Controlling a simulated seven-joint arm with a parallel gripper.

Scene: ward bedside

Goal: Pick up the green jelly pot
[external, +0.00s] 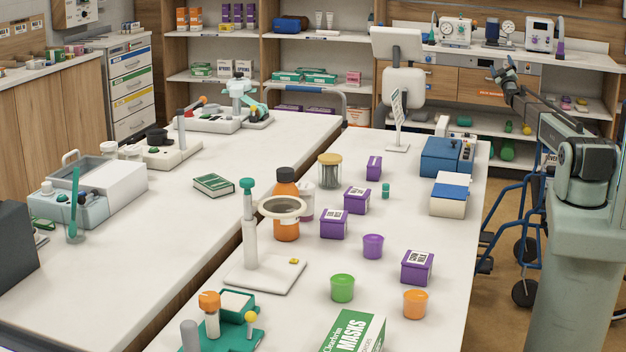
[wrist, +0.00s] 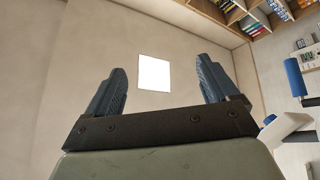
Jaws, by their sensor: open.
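The green jelly pot (external: 342,289) stands upright on the near part of the right-hand white table, to the right of a white stand (external: 265,275). A purple pot (external: 373,247) stands behind it and an orange pot (external: 415,305) to its right. My gripper (wrist: 160,78) is open and empty in the wrist view, its two dark fingers wide apart. It faces a bare wall with a white panel, and no pot shows there. In the external view my arm reaches up and back from the right, its end raised far from the green pot.
Purple boxes (external: 416,268) stand right of and behind the pots. A green and white masks box (external: 353,332) lies at the near edge.

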